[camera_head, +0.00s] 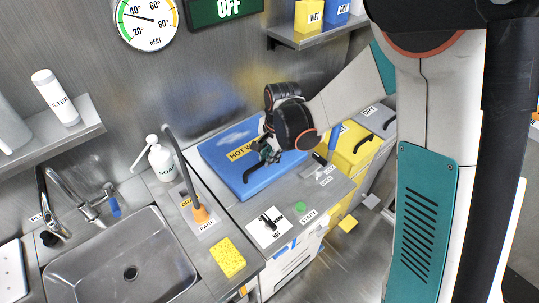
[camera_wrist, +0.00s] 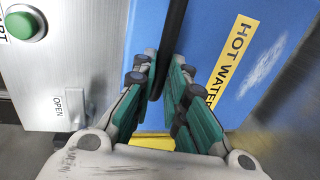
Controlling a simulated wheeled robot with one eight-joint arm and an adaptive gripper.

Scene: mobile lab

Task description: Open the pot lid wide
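The pot lid (camera_head: 221,156) is a flat blue panel with a yellow "HOT WATER" label, lying in the counter under my arm. It also fills the upper right of the wrist view (camera_wrist: 215,30). Its black handle (camera_head: 249,176) is near the front edge. In the wrist view the handle (camera_wrist: 172,35) runs down between my two teal fingers. My gripper (camera_head: 268,155) is over the lid beside the handle. In the wrist view my gripper (camera_wrist: 165,66) has its fingers apart, one on each side of the handle. Whether they touch it is unclear.
A green button (camera_head: 300,207) and a "HOT" switch plate (camera_head: 268,227) are on the counter in front of the lid. A yellow bin (camera_head: 355,150) is to the right. The wall rises behind.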

